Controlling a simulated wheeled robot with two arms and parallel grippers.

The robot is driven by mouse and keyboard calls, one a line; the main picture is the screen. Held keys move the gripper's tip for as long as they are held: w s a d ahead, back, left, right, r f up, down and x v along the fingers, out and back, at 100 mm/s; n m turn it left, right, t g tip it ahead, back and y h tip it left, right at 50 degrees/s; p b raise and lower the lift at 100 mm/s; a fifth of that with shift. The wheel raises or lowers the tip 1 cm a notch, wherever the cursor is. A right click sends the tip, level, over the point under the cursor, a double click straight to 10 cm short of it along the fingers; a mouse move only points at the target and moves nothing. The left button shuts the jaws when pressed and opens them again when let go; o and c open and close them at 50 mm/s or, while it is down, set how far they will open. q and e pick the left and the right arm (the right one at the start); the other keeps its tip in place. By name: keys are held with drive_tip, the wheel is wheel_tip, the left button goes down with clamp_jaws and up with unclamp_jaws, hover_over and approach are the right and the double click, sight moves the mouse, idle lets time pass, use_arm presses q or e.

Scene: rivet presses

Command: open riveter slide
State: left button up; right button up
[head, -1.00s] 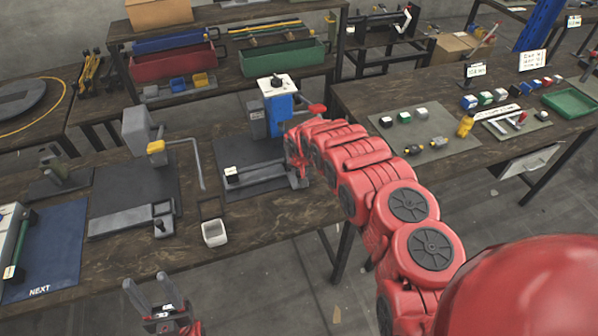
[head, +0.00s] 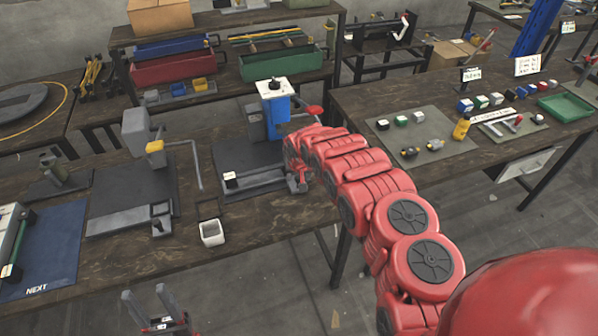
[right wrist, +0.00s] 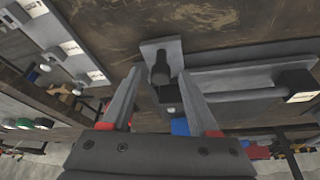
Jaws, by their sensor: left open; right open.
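The riveter (head: 275,108), a blue and grey press with a white top and red lever, stands on a dark mat on the left bench. Its grey slide (head: 255,184) runs along the front of the mat, with a small white label at its left end. The slide also shows in the right wrist view (right wrist: 235,83), with a dark upright knob (right wrist: 160,72) on its end plate. My right gripper (right wrist: 160,82) is open, its fingers either side of the knob; contact is unclear. In the head view my right arm partly covers it. My left gripper (head: 144,297) is open and empty, in front of the bench.
A second press (head: 140,135) with a bent rod stands left of the riveter. A small white bin (head: 211,232) sits at the bench's front edge. A right-hand bench (head: 360,105) holds small blocks and a green tray (head: 568,107). Bare floor lies in front.

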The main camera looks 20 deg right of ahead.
drive_tip(key=shift+s+a+r, duration=0.1)
drive_tip(key=shift+s+r, duration=0.1)
drive_tip(key=shift+r, duration=0.3)
drive_tip(key=p+v, duration=1.4)
drive_tip(key=v, duration=0.2)
drive_tip(key=shift+s+r, duration=0.15)
drive_tip(key=shift+s, duration=0.05)
